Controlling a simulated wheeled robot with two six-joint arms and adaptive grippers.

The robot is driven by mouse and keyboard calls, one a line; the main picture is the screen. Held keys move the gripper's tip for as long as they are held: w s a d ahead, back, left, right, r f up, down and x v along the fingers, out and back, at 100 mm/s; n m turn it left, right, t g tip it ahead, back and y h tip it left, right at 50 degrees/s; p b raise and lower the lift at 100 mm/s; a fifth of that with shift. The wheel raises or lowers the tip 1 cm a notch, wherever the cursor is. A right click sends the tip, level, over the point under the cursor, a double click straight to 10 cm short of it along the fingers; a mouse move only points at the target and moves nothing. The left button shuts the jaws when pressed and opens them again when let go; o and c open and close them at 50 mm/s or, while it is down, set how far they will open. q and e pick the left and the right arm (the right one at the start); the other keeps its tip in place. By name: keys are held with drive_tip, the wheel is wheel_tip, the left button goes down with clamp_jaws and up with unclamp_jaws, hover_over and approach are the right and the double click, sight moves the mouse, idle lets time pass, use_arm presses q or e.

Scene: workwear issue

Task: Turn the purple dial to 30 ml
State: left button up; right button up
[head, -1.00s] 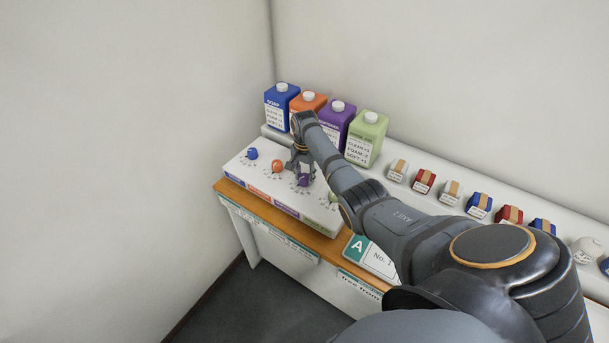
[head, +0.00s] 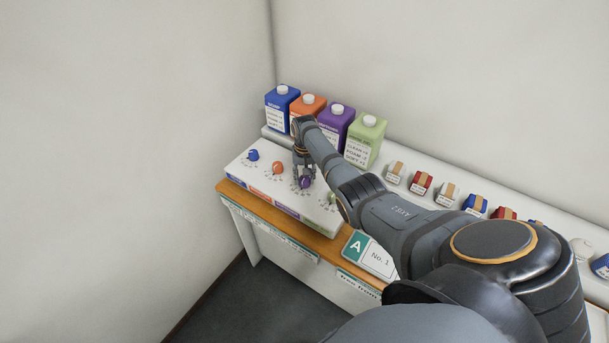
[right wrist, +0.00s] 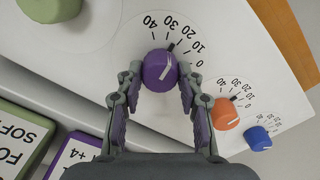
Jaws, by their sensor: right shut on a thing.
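The purple dial (head: 305,183) is on the front of the white dispenser panel, in line with the other dials. In the right wrist view the purple dial (right wrist: 159,72) sits between the two fingers of my right gripper (right wrist: 158,84), which is shut on its sides. Its black pointer shows up and right, between the printed 20 and 30; I cannot tell the exact reading. In the head view my right gripper (head: 304,178) reaches down onto the dial. My left gripper is not in view.
An orange dial (head: 278,168) and a blue dial (head: 253,155) stand to the left. A green dial (right wrist: 50,8) is on the other side. Blue, orange, purple and green jugs (head: 366,142) stand behind. Small labelled items (head: 421,184) line the shelf at right.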

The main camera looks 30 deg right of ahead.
sight(304, 178)
drive_tip(key=shift+n, duration=1.6)
drive_tip(key=o, duration=1.2)
drive_tip(key=shift+c, duration=0.2)
wheel_tip(304, 178, up, 12)
